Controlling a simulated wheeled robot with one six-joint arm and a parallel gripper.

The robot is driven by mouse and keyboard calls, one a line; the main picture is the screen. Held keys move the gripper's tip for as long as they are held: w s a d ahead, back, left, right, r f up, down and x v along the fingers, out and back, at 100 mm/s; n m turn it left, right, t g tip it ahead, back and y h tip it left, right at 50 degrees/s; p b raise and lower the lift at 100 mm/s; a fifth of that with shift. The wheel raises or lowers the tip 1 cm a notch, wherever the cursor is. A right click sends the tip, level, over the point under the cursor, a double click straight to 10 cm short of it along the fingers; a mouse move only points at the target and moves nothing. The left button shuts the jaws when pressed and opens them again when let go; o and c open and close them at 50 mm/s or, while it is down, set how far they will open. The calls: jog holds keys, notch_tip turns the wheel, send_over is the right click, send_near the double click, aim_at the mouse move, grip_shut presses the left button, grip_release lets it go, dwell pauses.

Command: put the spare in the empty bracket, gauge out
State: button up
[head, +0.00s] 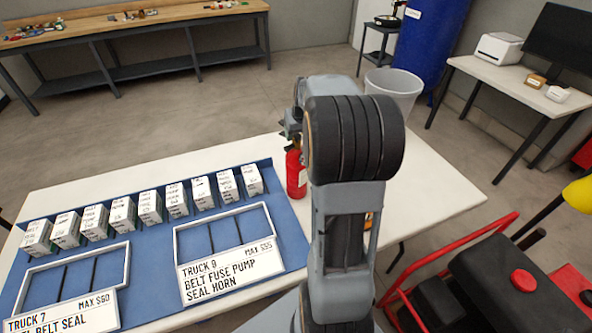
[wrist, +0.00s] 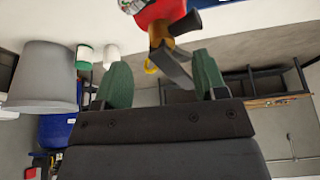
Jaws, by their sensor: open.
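A red fire extinguisher (head: 296,172), which looks like the spare, stands upright on the white table just left of my arm. In the wrist view the picture is upside down, and the extinguisher's red body (wrist: 158,10) enters from the top. My gripper (wrist: 161,80) is open, close to the valve head, with no clear contact. In the head view my arm hides most of the gripper. I cannot make out the gauge's face or an empty bracket.
A blue mat (head: 150,262) on the white table (head: 430,190) holds a row of small labelled boxes (head: 150,207) and framed trays marked Truck 7 and Truck 9. A grey bin (head: 394,88) stands behind. A red-framed cart (head: 440,262) is at the right.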

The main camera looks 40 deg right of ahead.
aim_at(298, 138)
jog(key=shift+p+x, duration=0.65)
jog(key=shift+x, duration=2.35)
jog(key=shift+w+a, duration=0.1)
jog(key=shift+a, duration=0.05)
grip_shut()
